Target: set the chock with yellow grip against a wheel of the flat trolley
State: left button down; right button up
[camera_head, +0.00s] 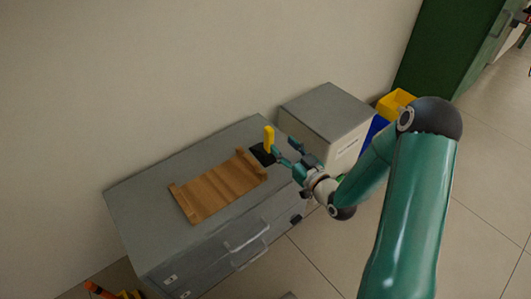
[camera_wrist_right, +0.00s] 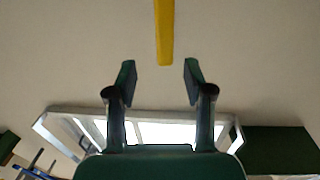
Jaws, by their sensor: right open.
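The chock (camera_head: 263,155) is a dark block with an upright yellow grip (camera_head: 269,138). It sits on the grey cabinet top, at the right end of a wooden tray. My right gripper (camera_head: 283,147) is open and empty, just right of the chock, with its fingers pointing at it. In the right wrist view, the yellow grip (camera_wrist_right: 164,32) shows ahead between the open fingers (camera_wrist_right: 159,69); I cannot tell whether its end is between the tips. The dark block is not visible there. I cannot make out the flat trolley in either view. My left gripper is not in view.
The wooden tray (camera_head: 215,190) lies on the grey drawer cabinet (camera_head: 140,205), close to the wall. A smaller grey cabinet (camera_head: 325,108) stands to the right, with yellow (camera_head: 394,102) and blue (camera_head: 373,132) bins beyond. Tiled floor is open at the right.

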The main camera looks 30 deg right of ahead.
aim_at(272, 138)
jog(key=w, duration=0.3)
jog(key=shift+w, duration=0.1)
jog(key=w, duration=0.1)
jog(key=w+b, duration=0.1)
jog(key=w, duration=0.2)
jog(key=shift+w+a+f, duration=0.15)
jog(key=shift+a+f, duration=0.2)
jog(key=shift+w, duration=0.5)
grip_shut()
jog(key=shift+r, duration=0.1)
